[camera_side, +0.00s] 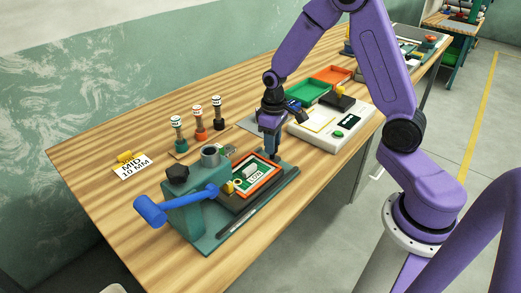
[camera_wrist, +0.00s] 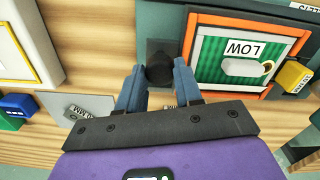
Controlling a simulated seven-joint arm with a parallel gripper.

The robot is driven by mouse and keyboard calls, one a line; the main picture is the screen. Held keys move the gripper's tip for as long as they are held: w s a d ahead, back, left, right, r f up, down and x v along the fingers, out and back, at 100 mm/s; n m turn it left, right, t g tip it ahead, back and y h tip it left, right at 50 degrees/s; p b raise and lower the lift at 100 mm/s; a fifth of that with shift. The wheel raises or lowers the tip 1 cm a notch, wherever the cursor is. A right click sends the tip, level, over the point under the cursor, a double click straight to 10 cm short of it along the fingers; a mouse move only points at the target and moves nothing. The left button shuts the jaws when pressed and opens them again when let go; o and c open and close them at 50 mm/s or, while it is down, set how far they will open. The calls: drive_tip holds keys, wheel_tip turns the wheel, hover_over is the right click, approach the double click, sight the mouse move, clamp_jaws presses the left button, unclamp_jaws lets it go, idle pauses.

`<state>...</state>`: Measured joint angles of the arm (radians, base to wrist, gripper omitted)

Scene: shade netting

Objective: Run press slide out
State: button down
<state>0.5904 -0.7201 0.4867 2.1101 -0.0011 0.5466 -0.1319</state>
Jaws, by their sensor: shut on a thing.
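The teal press (camera_side: 196,212) stands on a base at the near end of the bench, with a blue lever (camera_side: 150,209) out to the left. Its slide carries an orange-framed plate (camera_side: 270,181), outside the press head on the right. A green striped panel (camera_wrist: 208,68) marked LOW lies in the frame, with a pale rounded piece (camera_wrist: 245,67) on it. My gripper (camera_side: 272,155) points down at the slide's outer end. In the wrist view its blue fingers are shut on a dark round knob (camera_wrist: 160,68) beside the frame. The fingertips partly hide the knob's sides.
Several things stand near: tools with green, orange and dark bases (camera_side: 198,124) behind the press, a MID 10 MM card (camera_side: 132,167), a white scale-like device (camera_side: 330,127), and green (camera_side: 308,92) and orange trays (camera_side: 332,75).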

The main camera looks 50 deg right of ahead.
drive_tip(key=d, duration=0.6)
drive_tip(key=shift+d, duration=0.15)
drive_tip(key=c, duration=0.8)
unclamp_jaws()
drive_tip(key=shift+d, duration=0.1)
drive_tip(key=shift+o, duration=0.2)
wheel_tip(320, 180, up, 18)
drive_tip(key=shift+f, duration=0.25)
